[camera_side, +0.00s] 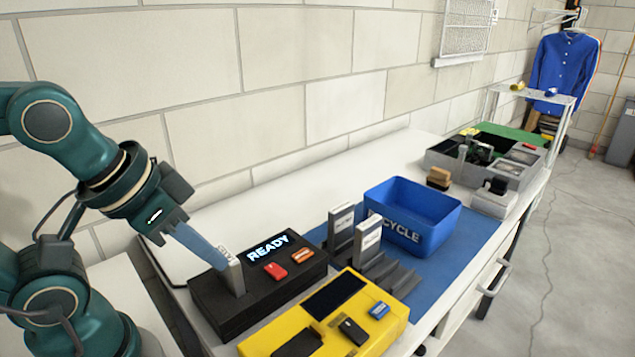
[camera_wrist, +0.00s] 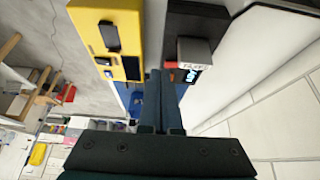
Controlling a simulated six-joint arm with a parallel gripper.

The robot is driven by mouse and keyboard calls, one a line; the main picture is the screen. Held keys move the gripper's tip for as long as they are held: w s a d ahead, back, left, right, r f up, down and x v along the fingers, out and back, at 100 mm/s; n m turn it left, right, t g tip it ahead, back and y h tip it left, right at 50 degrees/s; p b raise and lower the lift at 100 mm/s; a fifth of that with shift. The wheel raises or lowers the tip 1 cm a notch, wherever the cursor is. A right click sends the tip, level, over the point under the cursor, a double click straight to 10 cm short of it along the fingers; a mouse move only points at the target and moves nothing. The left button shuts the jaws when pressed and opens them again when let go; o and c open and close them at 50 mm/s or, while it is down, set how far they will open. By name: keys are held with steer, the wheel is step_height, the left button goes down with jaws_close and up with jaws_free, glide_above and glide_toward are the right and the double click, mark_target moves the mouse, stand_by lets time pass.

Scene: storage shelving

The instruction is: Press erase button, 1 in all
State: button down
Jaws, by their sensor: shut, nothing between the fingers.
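A black device (camera_side: 222,307) shows a lit READY display (camera_side: 268,248), a red button (camera_side: 275,271) and an orange button (camera_side: 302,254). Any lettering on these buttons is too small to read. A grey labelled cartridge (camera_side: 235,277) stands upright in the device's left part; it also shows in the wrist view (camera_wrist: 194,51). My gripper (camera_side: 222,264) is shut and empty. In the side view its tips appear close beside the cartridge; I cannot tell whether they touch.
A yellow device (camera_side: 392,325) with a dark screen and a blue button (camera_side: 379,310) stands in front. Two more cartridges (camera_side: 341,229) stand in a dark rack (camera_side: 395,280). A blue recycle bin (camera_side: 425,213) is behind them.

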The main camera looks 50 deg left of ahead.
steer(key=w+a+r+m+t+y, duration=0.3)
steer(key=w+a+r+m+t, duration=0.3)
steer(key=w+r+m+t, duration=0.55)
steer(key=w+d+f+m+g+h, duration=0.1)
steer(key=w+f+m+g+h, duration=0.1)
steer(key=m, duration=0.7)
steer(key=w+d+f+m+g+h, duration=0.1)
steer(key=w+f+m+g+h, duration=0.1)
steer(key=f+m+g, duration=0.4)
steer(key=shift+w+d+f+m+h, duration=0.3)
steer(key=shift+f+m+h, duration=0.6)
steer(key=shift+f+m, duration=1)
steer(key=shift+g, duration=0.25)
